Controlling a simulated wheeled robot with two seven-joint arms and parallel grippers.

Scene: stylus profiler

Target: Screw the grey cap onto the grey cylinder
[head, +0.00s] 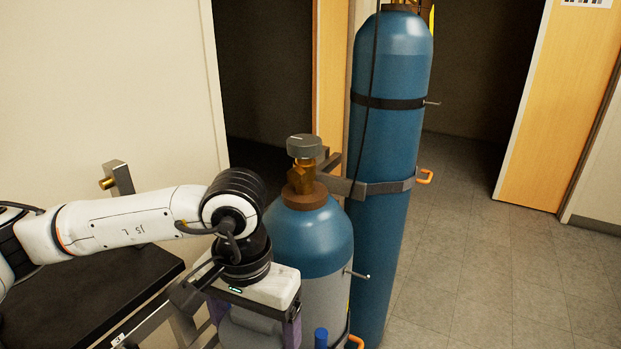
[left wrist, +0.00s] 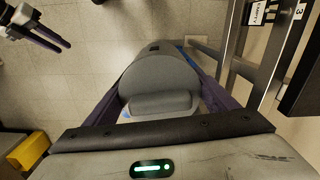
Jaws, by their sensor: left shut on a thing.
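The grey cylinder (head: 322,272) stands in front, with a blue shoulder and a brass valve (head: 300,178) topped by a grey knob (head: 304,147). The valve is uncovered. My left gripper (head: 255,326) is beside the cylinder, low and to its left, well below the valve. Its purple fingers are shut on the grey cap (left wrist: 160,75), a large rounded piece that fills the space between them in the left wrist view. In the head view the grey cap (head: 252,336) is mostly hidden under the gripper. My right gripper (left wrist: 48,35) shows only in the left wrist view, away from the cap.
A taller blue cylinder (head: 388,140) stands behind, strapped to a metal bracket (head: 385,187) with an orange handle (head: 424,176). A black-topped surface (head: 90,295) lies at lower left. Tiled floor (head: 480,270) is clear on the right. A yellow object (left wrist: 28,150) is at the wrist view's lower left.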

